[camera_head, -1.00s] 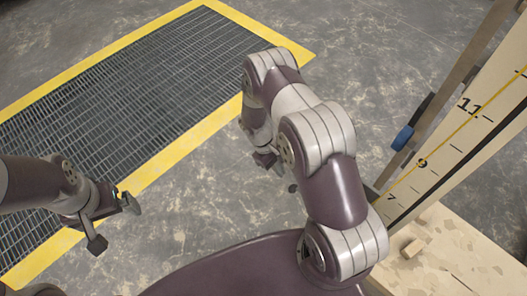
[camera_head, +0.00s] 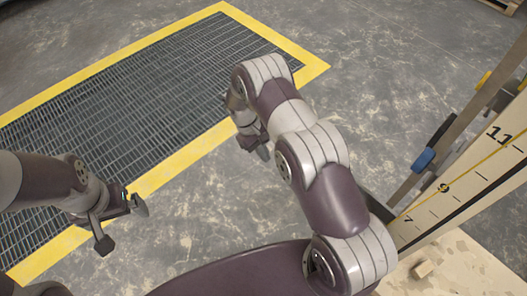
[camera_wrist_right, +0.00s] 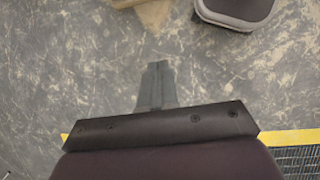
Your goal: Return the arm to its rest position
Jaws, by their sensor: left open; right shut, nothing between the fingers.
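My left gripper (camera_head: 122,222) is at the left of the head view, open and empty, its two fingers apart above the grey floor beside the yellow border. My right arm rises from the lower right and bends over toward the grate. My right gripper (camera_head: 257,146) hangs at its far end, partly hidden behind the arm links. In the right wrist view the right fingers (camera_wrist_right: 158,84) lie together with nothing between them, over bare floor.
A yellow-bordered floor grate (camera_head: 140,95) fills the upper left. At the right stand a board with a numbered scale (camera_head: 465,185) and a bar with a blue clamp (camera_head: 424,160). The middle floor is clear.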

